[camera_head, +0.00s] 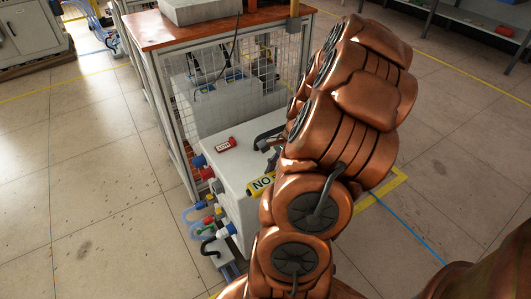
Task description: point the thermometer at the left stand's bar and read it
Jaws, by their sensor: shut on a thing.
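Dark parts of my gripper (271,143) show just past the left edge of my copper-coloured arm, over the white cabinet. The arm covers most of the gripper, and the fingertips are not clear. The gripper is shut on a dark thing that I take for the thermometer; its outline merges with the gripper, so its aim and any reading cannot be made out. I cannot pick out the left stand or its bar in this view.
The white cabinet (235,162) carries a red labelled block (225,144). Coloured hose fittings (210,215) stick out at its left. Behind it stands a mesh-sided bench (165,105) with a wooden top (180,28). The floor (90,190) at left is clear.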

